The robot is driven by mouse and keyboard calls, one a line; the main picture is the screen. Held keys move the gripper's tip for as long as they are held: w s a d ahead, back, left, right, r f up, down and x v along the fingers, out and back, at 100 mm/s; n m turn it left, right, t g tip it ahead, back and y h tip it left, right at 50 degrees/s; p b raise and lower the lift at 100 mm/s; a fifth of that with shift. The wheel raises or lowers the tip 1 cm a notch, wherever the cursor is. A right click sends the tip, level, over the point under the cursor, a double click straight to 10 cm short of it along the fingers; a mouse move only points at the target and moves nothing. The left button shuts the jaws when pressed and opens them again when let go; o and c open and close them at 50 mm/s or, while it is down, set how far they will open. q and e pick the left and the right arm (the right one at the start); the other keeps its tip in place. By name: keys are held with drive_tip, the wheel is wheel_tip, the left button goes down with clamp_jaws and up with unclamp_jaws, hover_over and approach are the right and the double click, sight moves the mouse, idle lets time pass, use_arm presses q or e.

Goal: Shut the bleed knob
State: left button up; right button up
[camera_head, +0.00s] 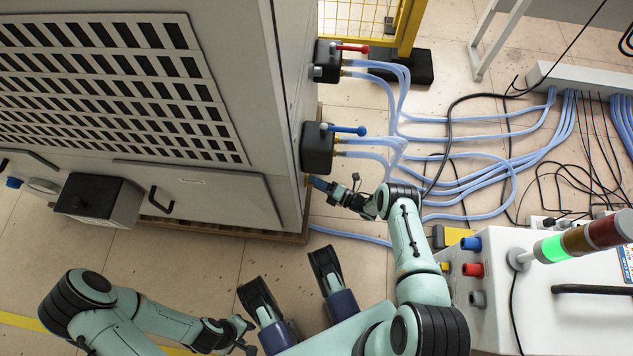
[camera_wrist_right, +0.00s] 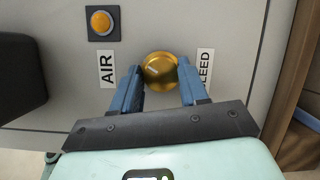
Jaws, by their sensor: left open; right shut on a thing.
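The bleed knob (camera_wrist_right: 160,69) is a round brass knob on the grey panel in the right wrist view, with a pale mark on its face. The BLEED label (camera_wrist_right: 205,66) is just right of it, its first letter hidden. My right gripper (camera_wrist_right: 161,80) has its two blue fingers on either side of the knob, shut on it. In the head view the right gripper (camera_head: 320,184) is at the cabinet's lower side, below the black box with the blue lever; the knob is hidden there. My left gripper (camera_head: 243,334) is low in the head view, open and empty, away from the cabinet.
An AIR label (camera_wrist_right: 106,70) and an orange button (camera_wrist_right: 102,22) are left of the knob. Pale blue hoses (camera_head: 470,185) run from the valve boxes across the floor. A blue lever (camera_head: 345,129) and red lever (camera_head: 352,48) stick out above. A signal lamp (camera_head: 555,248) stands at right.

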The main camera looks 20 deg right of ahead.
drive_tip(key=shift+f+n+t+y, duration=0.2)
drive_tip(key=shift+n+y, duration=0.45)
drive_tip(key=shift+n, duration=1.1)
drive_tip(key=shift+r+n+t+y, duration=0.1)
drive_tip(key=shift+n+t+y, duration=0.4)
drive_tip(key=shift+n, duration=1.25)
drive_tip(key=shift+w, duration=0.1)
drive_tip(key=o, duration=1)
drive_tip(key=shift+o, duration=0.2)
drive_tip(key=v, duration=1.3)
drive_tip(key=shift+d, duration=0.2)
